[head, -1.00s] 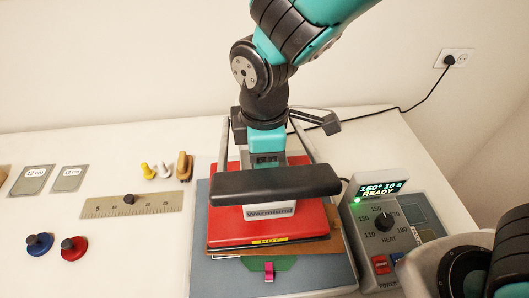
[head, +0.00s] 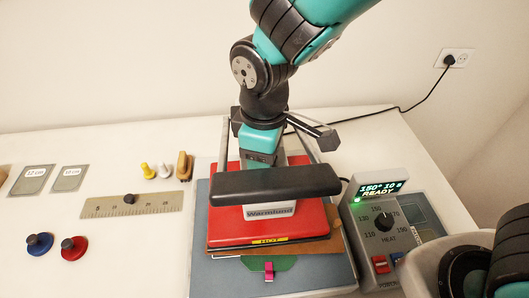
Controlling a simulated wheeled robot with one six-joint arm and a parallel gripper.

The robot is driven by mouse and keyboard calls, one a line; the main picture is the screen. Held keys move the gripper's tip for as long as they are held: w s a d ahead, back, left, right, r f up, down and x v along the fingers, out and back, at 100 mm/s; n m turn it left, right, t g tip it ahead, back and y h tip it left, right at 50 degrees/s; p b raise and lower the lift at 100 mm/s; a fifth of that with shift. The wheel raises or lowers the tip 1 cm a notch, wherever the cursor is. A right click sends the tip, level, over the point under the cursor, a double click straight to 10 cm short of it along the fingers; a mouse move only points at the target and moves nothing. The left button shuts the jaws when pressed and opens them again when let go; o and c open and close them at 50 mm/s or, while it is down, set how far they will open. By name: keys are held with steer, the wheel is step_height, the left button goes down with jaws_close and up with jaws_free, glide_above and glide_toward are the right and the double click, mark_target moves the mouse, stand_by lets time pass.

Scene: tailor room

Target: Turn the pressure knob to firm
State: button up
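My gripper (head: 263,142) points down behind the handle, over the middle of the press. Its teal and grey body shows, but its fingers are hidden, so I cannot see whether they are open or shut. No pressure knob is visible; the spot under my gripper is covered by my wrist and the handle. The control box display (head: 381,190) reads 150°, 10 s, READY.
The control box has a HEAT dial (head: 384,221) and a red switch (head: 380,264). Brown and green material with a pink clip (head: 268,270) sticks out under the press. A ruler (head: 130,205), two round weights and small pegs lie left. A cable (head: 400,109) runs behind.

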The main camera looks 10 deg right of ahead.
steer(key=o, duration=0.9)
steer(key=shift+r, duration=0.1)
step_height(320, 180, up, 17)
steer(key=b, duration=0.3)
steer(key=shift+r, duration=0.15)
